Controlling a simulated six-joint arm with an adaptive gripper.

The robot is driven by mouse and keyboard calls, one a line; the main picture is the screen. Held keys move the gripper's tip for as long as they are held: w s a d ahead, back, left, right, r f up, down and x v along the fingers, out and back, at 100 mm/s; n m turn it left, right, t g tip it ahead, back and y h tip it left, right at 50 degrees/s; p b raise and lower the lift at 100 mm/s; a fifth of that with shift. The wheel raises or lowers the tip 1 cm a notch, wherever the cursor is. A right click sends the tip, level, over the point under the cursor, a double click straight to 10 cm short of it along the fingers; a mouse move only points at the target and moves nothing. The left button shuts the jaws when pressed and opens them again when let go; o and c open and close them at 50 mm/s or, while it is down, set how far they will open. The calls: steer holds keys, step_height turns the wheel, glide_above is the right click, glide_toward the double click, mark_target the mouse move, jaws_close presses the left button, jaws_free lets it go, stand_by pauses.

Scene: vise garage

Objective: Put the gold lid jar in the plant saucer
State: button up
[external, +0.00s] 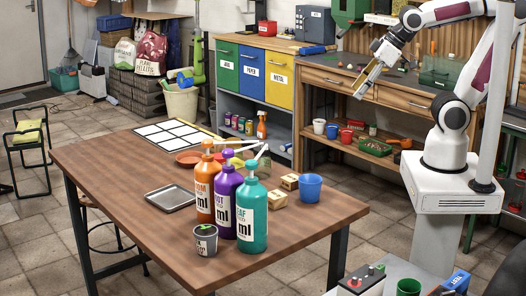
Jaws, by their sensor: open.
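A flat orange-red dish that looks like the plant saucer (187,158) lies on the wooden table, behind the tall bottles. I cannot clearly make out a jar with a gold lid. A small yellowish thing (237,162) shows partly behind the bottles, too hidden to identify. A small dark pot (205,241) with green on top and a label stands at the table's front edge. My gripper (359,93) is open, raised high at the right and pointing down-left, well away from the table. Nothing shows between its fingers.
Orange (204,190), purple (227,203) and teal (252,216) pump bottles stand close together on the table (110,165). A metal tray (169,198), wooden blocks (283,188), a blue cup (310,187) and a white grid (174,134) lie around them. The table's left side is clear.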

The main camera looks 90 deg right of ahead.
steer(key=w+d+f+t+h, duration=0.15)
steer(key=w+d, duration=0.25)
steer(key=w, duration=0.6)
steer(key=w+d+f+t+y, duration=0.1)
steer(key=w+d+f+t, duration=0.15)
steer(key=w, duration=0.85)
steer(key=w+d+f+n+t+y, duration=0.1)
steer(key=w+d+f+t+y, duration=0.1)
steer(key=w+f, duration=1)
step_height(320, 180, down, 3)
steer(key=shift+d+f+t+y, duration=0.15)
steer(key=shift+d+t+y, duration=0.3)
steer(key=shift+d, duration=0.45)
steer(key=shift+w, duration=0.15)
steer(key=shift+x, duration=1.2)
steer(key=shift+w+f, duration=0.1)
steer(key=shift+x, duration=2.45)
